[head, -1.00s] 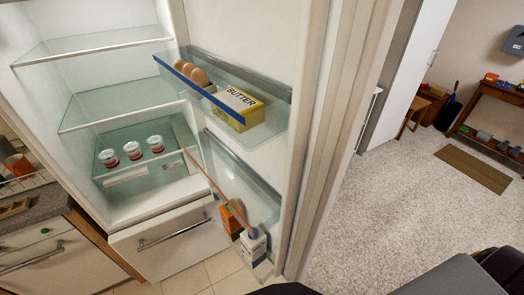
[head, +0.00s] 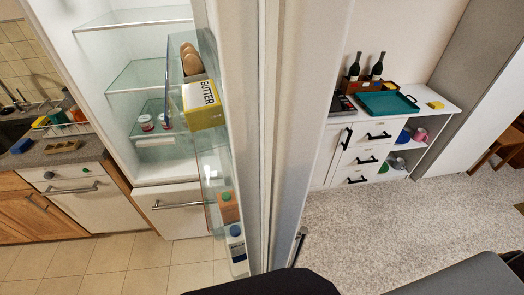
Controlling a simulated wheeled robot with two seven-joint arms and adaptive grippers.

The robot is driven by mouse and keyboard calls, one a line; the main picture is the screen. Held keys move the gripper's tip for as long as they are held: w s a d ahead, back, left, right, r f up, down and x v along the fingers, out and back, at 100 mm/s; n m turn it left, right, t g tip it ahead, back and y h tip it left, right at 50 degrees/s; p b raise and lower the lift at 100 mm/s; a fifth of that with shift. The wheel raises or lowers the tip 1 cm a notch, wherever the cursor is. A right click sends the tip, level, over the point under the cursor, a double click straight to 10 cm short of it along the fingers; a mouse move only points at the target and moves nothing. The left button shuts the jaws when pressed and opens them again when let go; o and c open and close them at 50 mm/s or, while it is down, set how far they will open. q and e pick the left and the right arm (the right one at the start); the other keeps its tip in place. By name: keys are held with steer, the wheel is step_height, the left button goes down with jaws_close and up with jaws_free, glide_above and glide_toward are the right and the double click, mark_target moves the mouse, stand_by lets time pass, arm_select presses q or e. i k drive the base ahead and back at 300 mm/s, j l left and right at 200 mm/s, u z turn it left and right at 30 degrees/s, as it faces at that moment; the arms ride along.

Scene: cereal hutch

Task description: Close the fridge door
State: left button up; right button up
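The fridge door (head: 285,140) stands open and is seen almost edge-on in the middle of the head view. Its inner face, on the left, carries clear bins with eggs (head: 191,60), a yellow butter box (head: 203,105), an orange carton (head: 228,207) and a white carton with a blue cap (head: 237,250). The fridge body (head: 160,120) is to the left, with glass shelves and small jars (head: 147,122). A slim dark and metallic piece (head: 299,246) shows low beside the door's right side; I cannot tell what it is. Neither gripper can be made out.
A white drawer cabinet (head: 365,155) with a teal tray (head: 387,104) and bottles stands beyond the door on the right. Kitchen counters (head: 50,150) line the left. Tiled floor (head: 120,265) and carpet (head: 400,225) in front look clear.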

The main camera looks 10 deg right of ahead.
mark_target(279, 61)
steer(key=l+u, duration=0.4)
steer(key=l, duration=0.4)
steer(key=l+u, duration=0.45)
steer(key=l, duration=0.4)
